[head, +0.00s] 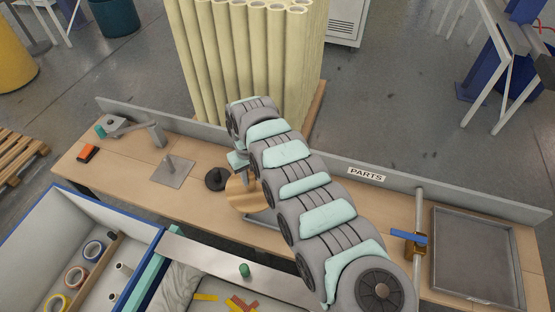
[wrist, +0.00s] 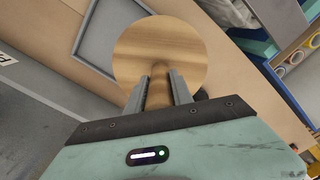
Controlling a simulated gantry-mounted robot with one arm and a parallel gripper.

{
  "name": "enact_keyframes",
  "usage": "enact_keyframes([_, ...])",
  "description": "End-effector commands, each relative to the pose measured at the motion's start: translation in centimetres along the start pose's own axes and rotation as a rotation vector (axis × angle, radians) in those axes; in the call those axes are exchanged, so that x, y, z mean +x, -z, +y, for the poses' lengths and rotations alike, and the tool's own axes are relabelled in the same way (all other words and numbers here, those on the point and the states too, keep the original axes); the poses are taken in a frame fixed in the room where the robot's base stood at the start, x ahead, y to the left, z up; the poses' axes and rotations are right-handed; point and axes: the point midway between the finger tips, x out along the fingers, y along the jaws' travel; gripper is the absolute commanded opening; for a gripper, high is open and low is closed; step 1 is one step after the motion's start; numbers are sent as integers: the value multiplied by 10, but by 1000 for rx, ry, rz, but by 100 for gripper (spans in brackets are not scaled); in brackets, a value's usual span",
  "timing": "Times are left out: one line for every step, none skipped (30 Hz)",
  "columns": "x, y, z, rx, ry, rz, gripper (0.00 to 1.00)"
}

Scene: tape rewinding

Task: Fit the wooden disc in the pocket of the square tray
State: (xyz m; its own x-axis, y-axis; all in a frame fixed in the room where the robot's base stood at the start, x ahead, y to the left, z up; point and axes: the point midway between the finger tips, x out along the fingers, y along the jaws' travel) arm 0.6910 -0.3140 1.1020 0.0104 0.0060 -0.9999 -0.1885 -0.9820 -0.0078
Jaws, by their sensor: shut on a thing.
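The round wooden disc (wrist: 160,45) has a short wooden knob, and my gripper (wrist: 160,88) is shut on this knob in the wrist view. The disc also shows in the head view (head: 240,197), below my wrist. A grey square tray (wrist: 98,62) lies under and beside the disc in the wrist view. The disc covers part of it, so its pocket is largely hidden. In the head view only a grey corner of the tray (head: 265,217) shows beside my arm. I cannot tell whether the disc touches the tray.
A black round base (head: 216,179) and a grey plate with a peg (head: 172,171) stand left of the disc. A large shallow grey tray (head: 476,256) and a post with a blue clamp (head: 411,238) are at right. Bins with tape rolls (head: 76,275) lie in front.

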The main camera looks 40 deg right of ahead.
Motion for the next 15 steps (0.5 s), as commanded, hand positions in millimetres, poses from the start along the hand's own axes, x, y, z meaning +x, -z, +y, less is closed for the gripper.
enact_keyframes([-11,-12,21,14,2,-6,0])
enact_keyframes([-10,-17,31,17,0,-6,0])
enact_keyframes([-7,-23,43,23,-1,-5,0])
enact_keyframes([-5,-28,50,25,-2,-5,0])
enact_keyframes([-3,-33,57,27,-3,-6,0])
enact_keyframes([-1,-38,64,29,-4,-7,0])
enact_keyframes([0,-41,69,31,-4,-8,0])
enact_keyframes([2,-44,73,31,-5,-8,0])
enact_keyframes([3,-46,77,32,-6,-8,0])
enact_keyframes([4,-47,79,32,-7,-8,0])
enact_keyframes([6,-48,80,32,-7,-7,0])
enact_keyframes([7,-49,82,32,-8,-7,0])
enact_keyframes([9,-49,82,32,-9,-7,0])
enact_keyframes([10,-49,83,32,-9,-6,0])
enact_keyframes([13,-49,83,32,-9,-6,0])
